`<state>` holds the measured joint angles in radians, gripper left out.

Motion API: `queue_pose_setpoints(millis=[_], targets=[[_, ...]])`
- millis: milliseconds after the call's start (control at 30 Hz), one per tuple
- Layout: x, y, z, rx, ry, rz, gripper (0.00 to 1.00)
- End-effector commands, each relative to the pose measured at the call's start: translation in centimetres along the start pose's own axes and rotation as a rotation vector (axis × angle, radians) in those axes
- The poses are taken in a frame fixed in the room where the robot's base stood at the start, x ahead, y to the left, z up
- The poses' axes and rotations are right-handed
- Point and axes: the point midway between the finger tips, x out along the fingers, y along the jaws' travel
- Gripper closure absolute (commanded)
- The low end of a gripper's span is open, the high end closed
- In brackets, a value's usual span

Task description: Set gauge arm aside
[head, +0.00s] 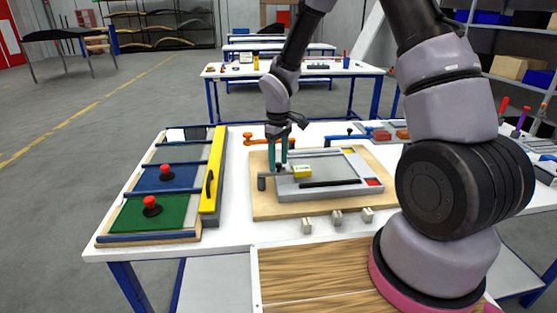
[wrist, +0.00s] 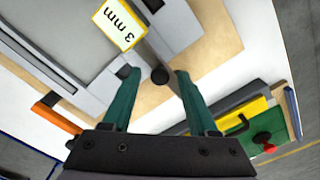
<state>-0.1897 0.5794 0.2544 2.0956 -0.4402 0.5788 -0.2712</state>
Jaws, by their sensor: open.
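The gauge arm is a thin grey bar with a yellow tag (head: 302,172) over the grey frame (head: 343,190) on the wooden board; its dark round knob (head: 262,183) is at the left end. In the wrist view the tag (wrist: 120,25) reads "3 mm", and the knob (wrist: 159,75) shows between my fingertips. My gripper (head: 278,166) has teal fingers pointing down at the left end of the arm. In the wrist view my gripper (wrist: 155,76) is open, one finger on each side of the knob with gaps visible. Contact depth is hard to tell.
A rack with a green panel (head: 133,215), blue panel (head: 160,180) and yellow bar (head: 213,180) stands at left. Orange (head: 255,139) and blue-handled (head: 340,136) clamps are behind the board. Small metal blocks (head: 337,217) sit in front. White table is bare between rack and board.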

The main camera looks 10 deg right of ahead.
Motion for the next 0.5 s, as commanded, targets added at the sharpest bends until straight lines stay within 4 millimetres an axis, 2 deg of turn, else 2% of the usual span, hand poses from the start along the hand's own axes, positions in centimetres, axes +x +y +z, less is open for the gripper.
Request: queue_pose_setpoints(millis=[67,200,233,500], targets=[[-0.01,0.0,0.0,0.0,0.0,0.0,0.41],[-0.02,0.0,0.0,0.0,0.0,0.0,0.94],[-0.03,0.0,0.0,0.0,0.0,0.0,1.0],[-0.04,0.01,-0.01,0.0,0.0,0.0,1.0]])
